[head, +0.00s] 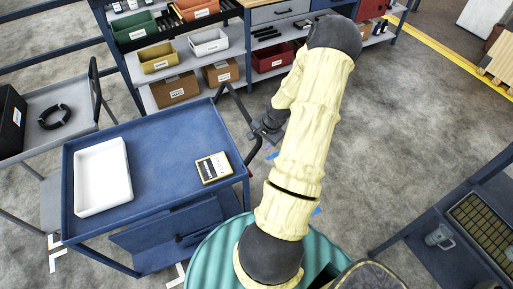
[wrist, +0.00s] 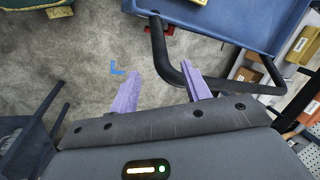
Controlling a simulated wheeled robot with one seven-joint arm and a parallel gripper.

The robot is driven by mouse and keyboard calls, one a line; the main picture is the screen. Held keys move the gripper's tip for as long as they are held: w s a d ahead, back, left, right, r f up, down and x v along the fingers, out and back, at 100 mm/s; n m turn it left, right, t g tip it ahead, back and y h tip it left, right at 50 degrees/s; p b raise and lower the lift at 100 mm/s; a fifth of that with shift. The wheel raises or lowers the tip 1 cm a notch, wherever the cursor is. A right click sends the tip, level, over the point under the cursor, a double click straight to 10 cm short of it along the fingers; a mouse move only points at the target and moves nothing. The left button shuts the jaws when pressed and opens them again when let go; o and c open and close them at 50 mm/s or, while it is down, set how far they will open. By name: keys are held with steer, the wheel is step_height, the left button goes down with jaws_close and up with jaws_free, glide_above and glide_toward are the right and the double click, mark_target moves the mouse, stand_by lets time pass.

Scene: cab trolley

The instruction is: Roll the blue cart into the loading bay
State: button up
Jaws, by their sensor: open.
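The blue cart (head: 165,150) stands left of centre in the head view, with a black tubular handle (head: 258,150) on its right side. On its top lie a white tray (head: 103,177) and a small yellow-and-black box (head: 213,168). My gripper (head: 266,128) is at the handle. In the wrist view my gripper (wrist: 160,76) is open, with purple fingers apart. The handle's bend (wrist: 165,72) shows between the fingers and runs behind the right one; contact cannot be told. White corner marks (head: 54,262) and blue corner marks (head: 272,155) are on the floor; which outlines the bay is unclear.
A grey trolley (head: 75,136) with a black cable coil (head: 54,117) stands close left of the cart. Shelves with bins (head: 159,56) stand behind it. A dark bench (head: 440,262) is at lower right. Open floor (head: 400,120) lies right of my arm.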

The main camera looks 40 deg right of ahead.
mark_target(257, 146)
steer(key=p+x, duration=0.1)
steer(key=x, duration=0.7)
steer(key=shift+p, duration=0.3)
jaws_close()
stand_by(0.6)
stand_by(0.6)
